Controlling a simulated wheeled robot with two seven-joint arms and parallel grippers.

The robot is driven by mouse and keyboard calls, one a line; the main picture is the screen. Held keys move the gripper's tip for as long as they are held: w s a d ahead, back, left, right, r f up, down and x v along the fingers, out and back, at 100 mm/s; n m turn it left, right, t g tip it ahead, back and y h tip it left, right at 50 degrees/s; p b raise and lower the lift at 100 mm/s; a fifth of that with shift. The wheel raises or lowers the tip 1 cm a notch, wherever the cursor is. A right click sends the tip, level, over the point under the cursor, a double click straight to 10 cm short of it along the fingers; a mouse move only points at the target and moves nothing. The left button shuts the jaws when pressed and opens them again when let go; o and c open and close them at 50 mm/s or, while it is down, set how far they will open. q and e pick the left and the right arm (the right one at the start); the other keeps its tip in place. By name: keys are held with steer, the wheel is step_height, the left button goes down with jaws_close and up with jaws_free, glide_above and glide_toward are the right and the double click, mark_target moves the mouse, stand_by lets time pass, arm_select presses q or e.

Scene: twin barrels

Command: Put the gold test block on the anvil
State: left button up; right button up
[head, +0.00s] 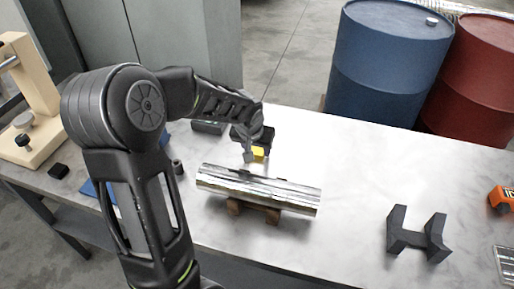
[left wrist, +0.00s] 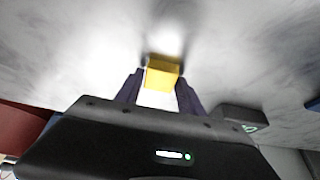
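The gold test block (head: 258,153) is a small yellow block near the middle of the table, behind the shiny metal cylinder. My left gripper (head: 251,152) is down at the block and partly covers it. In the left wrist view the gold block (left wrist: 164,72) sits between the tips of the two dark fingers (left wrist: 161,87), which are about a block's width apart. I cannot tell whether they press on it. A small dark round part (head: 23,120) on the beige frame at the far left looks like the anvil. My right gripper is not in view.
The shiny cylinder (head: 285,194) lies on a brown wooden cradle (head: 236,208) in front of the block. A dark H-shaped stand (head: 414,236) and an orange object (head: 501,198) are at the right. The beige frame (head: 40,90) stands at the left. Blue (head: 385,65) and red barrels (head: 480,85) stand behind the table.

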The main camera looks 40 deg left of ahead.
arm_select(q)
steer(key=o, duration=0.3)
steer(key=shift+r, duration=0.35)
steer(key=v, duration=1.1)
steer(key=shift+s+r, duration=0.2)
steer(key=shift+r, duration=0.1)
steer(key=shift+o, duration=0.5)
steer(key=shift+d, duration=0.1)
